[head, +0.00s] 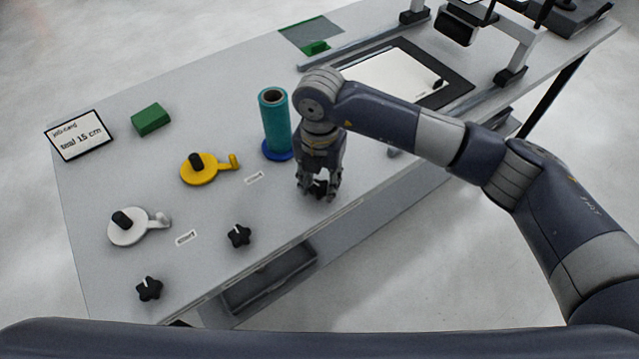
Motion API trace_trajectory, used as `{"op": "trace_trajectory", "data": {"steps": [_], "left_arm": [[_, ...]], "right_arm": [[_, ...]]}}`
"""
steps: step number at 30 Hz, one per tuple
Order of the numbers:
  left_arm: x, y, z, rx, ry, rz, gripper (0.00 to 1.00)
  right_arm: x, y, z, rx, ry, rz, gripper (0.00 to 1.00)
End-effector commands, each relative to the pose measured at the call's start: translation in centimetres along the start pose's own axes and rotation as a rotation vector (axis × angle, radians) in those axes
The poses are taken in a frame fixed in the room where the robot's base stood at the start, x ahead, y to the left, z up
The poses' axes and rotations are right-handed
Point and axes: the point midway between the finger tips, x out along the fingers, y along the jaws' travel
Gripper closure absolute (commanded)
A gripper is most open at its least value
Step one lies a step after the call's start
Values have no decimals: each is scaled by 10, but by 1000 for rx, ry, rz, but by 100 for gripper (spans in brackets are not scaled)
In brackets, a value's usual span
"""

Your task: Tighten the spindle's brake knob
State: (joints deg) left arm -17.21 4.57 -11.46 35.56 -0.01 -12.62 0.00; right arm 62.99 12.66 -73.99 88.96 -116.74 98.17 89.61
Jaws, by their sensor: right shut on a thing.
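The teal roll (275,122) stands upright on a spindle with a blue base (274,156). My right gripper (318,190) points down at the table just in front and to the right of this spindle. It is shut on a small dark thing, mostly hidden between its fingers; it looks like a black knob. Two black star-shaped knobs are in plain view: one (238,236) in front of the yellow spindle (199,168), the other (149,289) in front of the white spindle (127,226). These two spindles carry no roll. My left gripper is not in view.
A green block (150,119) and a card (79,136) reading "seal 15 cm" lie at the left. Small labels lie by the spindles. A black-framed white pad (395,75) and a rail-mounted frame (513,50) are at the back right. An open drawer (270,280) shows below the front edge.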

Motion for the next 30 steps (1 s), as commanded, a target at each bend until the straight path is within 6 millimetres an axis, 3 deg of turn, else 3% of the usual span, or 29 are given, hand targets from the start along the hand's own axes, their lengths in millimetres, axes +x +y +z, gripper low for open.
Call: {"op": "trace_trajectory", "data": {"steps": [12, 29, 30], "left_arm": [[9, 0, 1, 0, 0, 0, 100], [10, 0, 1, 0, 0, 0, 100], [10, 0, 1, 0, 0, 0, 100]], "right_arm": [[-1, 0, 1, 204, -3, 1, 88], [-1, 0, 1, 237, -3, 1, 88], [-1, 0, 1, 237, -3, 2, 62]]}}
